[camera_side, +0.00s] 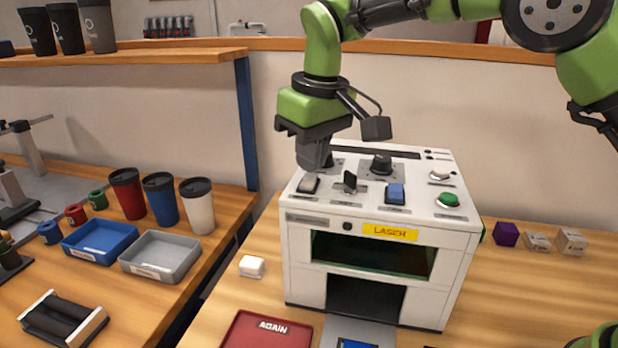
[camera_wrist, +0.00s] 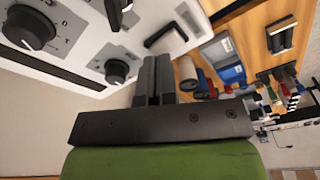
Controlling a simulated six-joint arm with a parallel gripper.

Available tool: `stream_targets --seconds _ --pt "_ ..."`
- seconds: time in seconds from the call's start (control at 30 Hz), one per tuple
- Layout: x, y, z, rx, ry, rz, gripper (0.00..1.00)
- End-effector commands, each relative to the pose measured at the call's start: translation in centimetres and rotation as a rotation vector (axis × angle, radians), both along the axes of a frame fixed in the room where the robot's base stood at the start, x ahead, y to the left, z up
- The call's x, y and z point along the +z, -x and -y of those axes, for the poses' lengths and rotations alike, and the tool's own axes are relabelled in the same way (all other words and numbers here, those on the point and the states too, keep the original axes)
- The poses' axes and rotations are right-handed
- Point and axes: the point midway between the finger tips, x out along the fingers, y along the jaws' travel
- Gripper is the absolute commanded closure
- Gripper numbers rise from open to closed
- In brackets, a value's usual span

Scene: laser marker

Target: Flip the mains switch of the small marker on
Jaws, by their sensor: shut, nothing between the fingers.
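I cannot read which one is the mains switch. My gripper (camera_side: 315,164) is shut and empty, pointing down over the panel's left rear, just behind the pale rocker. Its fingers (camera_wrist: 155,72) partly cover the panel's edge in the wrist view.
A black dial (camera_wrist: 116,70) is close beside my fingers; another dial (camera_side: 381,163) is farther right. A blue switch (camera_side: 396,193) and green button (camera_side: 448,200) lie toward the panel's right. A white block (camera_side: 252,266) and red tray (camera_side: 266,331) are on the table.

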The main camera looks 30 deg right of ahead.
Motion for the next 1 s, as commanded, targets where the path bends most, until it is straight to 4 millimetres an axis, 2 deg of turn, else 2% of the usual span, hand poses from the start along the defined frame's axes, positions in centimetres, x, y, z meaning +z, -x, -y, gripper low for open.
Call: stream_targets --seconds 0.83,1.0 --pt "-1.3 0.0 0.0 -0.001 -0.001 0.0 1.0" --pt "-0.7 0.0 0.0 0.0 0.0 0.002 1.0"
